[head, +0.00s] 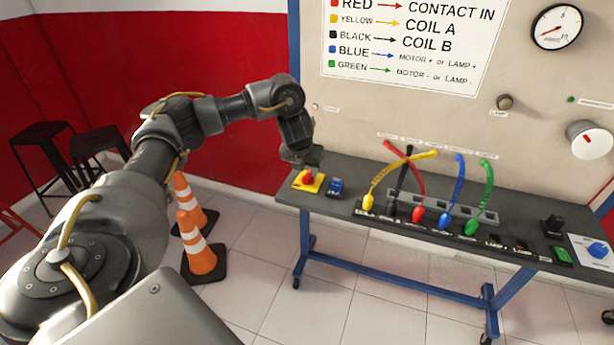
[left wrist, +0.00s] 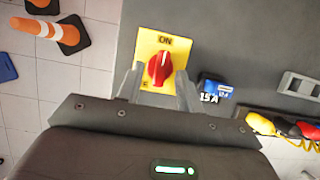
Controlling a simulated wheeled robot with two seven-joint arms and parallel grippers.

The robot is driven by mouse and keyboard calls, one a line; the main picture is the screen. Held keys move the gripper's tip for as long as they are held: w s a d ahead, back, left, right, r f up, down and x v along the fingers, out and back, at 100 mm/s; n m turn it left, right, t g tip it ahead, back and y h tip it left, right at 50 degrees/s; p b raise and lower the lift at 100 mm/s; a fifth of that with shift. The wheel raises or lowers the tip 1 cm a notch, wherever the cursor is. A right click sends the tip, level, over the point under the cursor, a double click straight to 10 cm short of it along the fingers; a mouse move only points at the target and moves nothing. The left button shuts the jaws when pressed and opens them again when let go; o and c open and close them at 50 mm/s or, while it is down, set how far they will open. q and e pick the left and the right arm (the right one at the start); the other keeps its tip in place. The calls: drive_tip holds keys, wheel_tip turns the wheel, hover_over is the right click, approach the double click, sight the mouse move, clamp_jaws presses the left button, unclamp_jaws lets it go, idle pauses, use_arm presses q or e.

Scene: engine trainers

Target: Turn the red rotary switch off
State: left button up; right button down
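The red rotary switch (head: 307,177) sits on a yellow plate (head: 314,185) at the left end of the grey bench. In the left wrist view the red knob (left wrist: 160,67) points up toward the ON mark (left wrist: 165,40) on its yellow plate. My left gripper (head: 302,161) is just above the switch, pointing down. In the left wrist view its fingers (left wrist: 158,85) are spread, one on each side of the knob's lower part. I cannot tell whether they touch it. My right gripper is in neither view.
A blue 15 A breaker (head: 336,186) stands right beside the switch plate. Farther right are several coloured cables, such as the yellow one (head: 384,180). The bench (head: 350,167) backs onto an upright panel. Traffic cones (head: 199,250) and stools (head: 42,140) stand on the floor at left.

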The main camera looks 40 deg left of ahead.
use_arm(q)
drive_tip(key=shift+x, duration=0.9)
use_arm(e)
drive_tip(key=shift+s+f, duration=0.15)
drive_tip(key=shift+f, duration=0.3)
use_arm(q)
drive_tip(key=shift+c, duration=0.2)
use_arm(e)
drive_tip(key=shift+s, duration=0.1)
use_arm(q)
clamp_jaws()
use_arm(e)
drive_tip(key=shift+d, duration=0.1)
use_arm(q)
drive_tip(key=shift+d+r, duration=0.1)
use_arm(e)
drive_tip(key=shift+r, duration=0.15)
